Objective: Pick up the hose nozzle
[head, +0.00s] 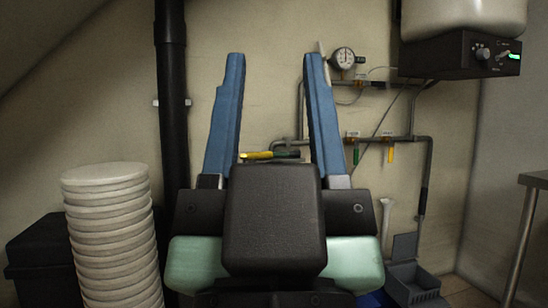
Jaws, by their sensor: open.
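My gripper (275,58) points up and away in the head view, its two blue fingers wide apart. Only the wall shows between the fingertips. I cannot make out a hose nozzle for certain. A small yellow and dark piece (258,155) shows low between the fingers, just above the gripper's dark body, which hides what lies beneath it. I cannot tell whether this is the nozzle or a pipe fitting, nor how far it is from the fingers.
A stack of pale round lids (105,178) stands at the left, by a dark box (40,255) and a black vertical pipe (172,110). Wall pipes (400,138) and a gauge (342,58) are behind. A grey bin (410,285) and table edge (535,180) are at right.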

